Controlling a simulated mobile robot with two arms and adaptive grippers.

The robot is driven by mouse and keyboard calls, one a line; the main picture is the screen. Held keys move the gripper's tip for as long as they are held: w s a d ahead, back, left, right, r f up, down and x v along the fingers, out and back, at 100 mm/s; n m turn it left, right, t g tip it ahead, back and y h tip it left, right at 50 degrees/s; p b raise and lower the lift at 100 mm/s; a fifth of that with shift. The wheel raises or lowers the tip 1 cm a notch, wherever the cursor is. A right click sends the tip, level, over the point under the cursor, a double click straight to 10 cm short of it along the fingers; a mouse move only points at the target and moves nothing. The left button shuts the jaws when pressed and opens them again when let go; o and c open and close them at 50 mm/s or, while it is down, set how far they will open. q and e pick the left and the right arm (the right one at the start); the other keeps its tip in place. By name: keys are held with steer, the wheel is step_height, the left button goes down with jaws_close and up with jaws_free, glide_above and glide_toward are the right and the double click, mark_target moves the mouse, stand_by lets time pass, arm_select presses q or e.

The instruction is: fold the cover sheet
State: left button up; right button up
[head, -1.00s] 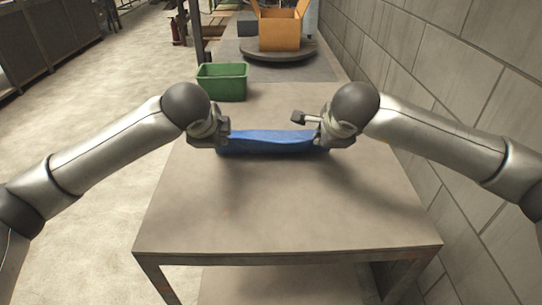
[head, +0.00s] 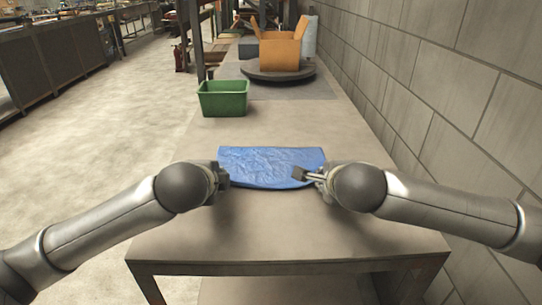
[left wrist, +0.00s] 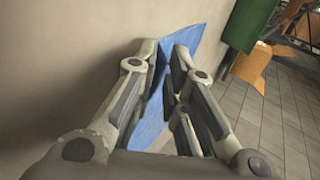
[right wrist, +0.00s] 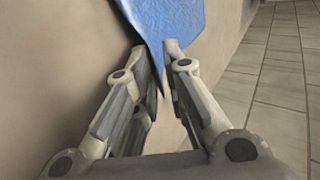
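The blue cover sheet (head: 265,166) lies on the table as a wide band, with a crinkled top and a rounded near edge. A darker layer shows along that near edge, so it looks folded over. My left gripper (head: 221,180) is at its near left corner; in the left wrist view its fingers (left wrist: 166,50) are a little apart with blue sheet (left wrist: 152,122) showing between and beyond them. My right gripper (head: 305,175) is at the near right corner; its fingers (right wrist: 155,50) are slightly apart, with a sheet corner (right wrist: 165,20) at the tips.
The table (head: 270,235) is bare in front of the sheet. A green bin (head: 223,98) stands behind it at the left. Farther back, an open orange box (head: 281,52) sits on a dark round turntable (head: 278,76). A block wall (head: 440,95) runs along the right.

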arm_select(q)
steer(key=o, duration=0.5)
steer(key=shift+c, duration=0.2)
arm_select(e)
steer(key=o, duration=0.5)
steer(key=shift+c, duration=0.2)
arm_select(q)
steer(key=shift+r, duration=0.1)
arm_select(e)
steer(key=shift+r, duration=0.1)
